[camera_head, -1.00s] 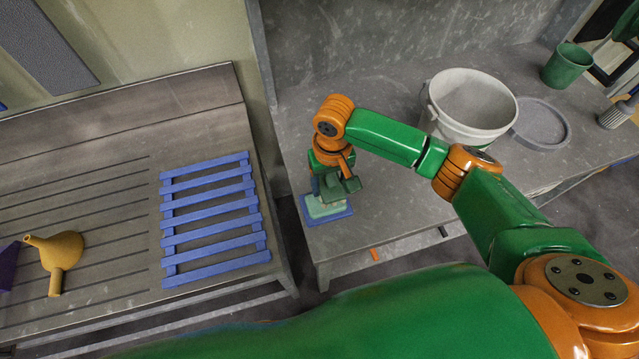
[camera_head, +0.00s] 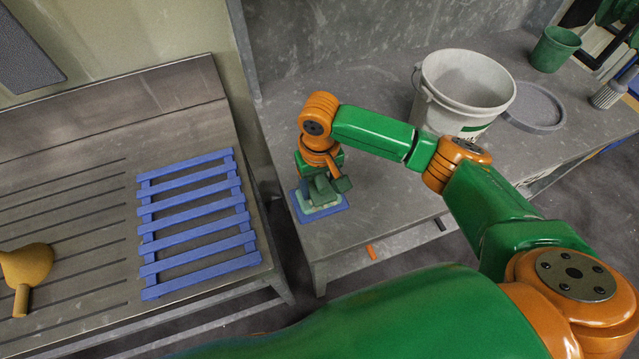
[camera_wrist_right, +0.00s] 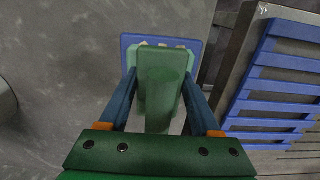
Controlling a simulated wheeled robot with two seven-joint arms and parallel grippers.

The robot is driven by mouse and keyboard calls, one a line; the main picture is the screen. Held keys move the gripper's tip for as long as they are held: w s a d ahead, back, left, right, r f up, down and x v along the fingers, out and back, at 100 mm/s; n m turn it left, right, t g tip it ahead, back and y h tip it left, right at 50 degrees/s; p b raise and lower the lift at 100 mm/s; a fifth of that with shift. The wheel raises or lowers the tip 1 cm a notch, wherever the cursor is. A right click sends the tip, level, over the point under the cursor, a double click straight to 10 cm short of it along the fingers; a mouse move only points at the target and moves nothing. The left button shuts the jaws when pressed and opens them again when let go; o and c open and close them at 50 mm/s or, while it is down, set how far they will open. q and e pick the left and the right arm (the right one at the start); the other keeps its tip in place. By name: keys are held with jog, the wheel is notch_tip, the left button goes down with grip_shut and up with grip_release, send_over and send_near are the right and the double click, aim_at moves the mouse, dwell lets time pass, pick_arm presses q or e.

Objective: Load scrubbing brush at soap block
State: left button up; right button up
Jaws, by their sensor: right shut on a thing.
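My right gripper (camera_head: 324,184) is shut on the scrubbing brush, a dark green block that shows between the blue fingers in the right wrist view (camera_wrist_right: 163,75). The brush sits right over the pale green soap block (camera_head: 311,209). I cannot tell for sure whether brush and soap touch. The soap block lies on a blue base (camera_head: 338,207) near the left front corner of the grey bench. In the wrist view the soap (camera_wrist_right: 132,60) is mostly hidden behind the brush. Small cream bits show at the brush's far end. My left gripper is not in view.
A white pail (camera_head: 440,105), a grey round lid (camera_head: 535,106) and a green cup (camera_head: 553,48) stand further right on the bench (camera_head: 380,215). Left, across a gap, a lower grooved counter holds a blue slatted rack (camera_head: 195,183) and a tan funnel (camera_head: 28,268).

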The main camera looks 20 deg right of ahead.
aim_at(320, 177)
jog(key=shift+f, duration=0.5)
dwell(0.4)
jog(key=shift+f+p, duration=0.1)
jog(key=shift+p, duration=0.2)
dwell(1.6)
notch_tip(320, 177, up, 5)
jog(key=p, duration=0.6)
jog(key=shift+p, duration=0.3)
notch_tip(320, 177, up, 2)
jog(key=shift+r+p, duration=0.1)
jog(key=shift+p, duration=0.55)
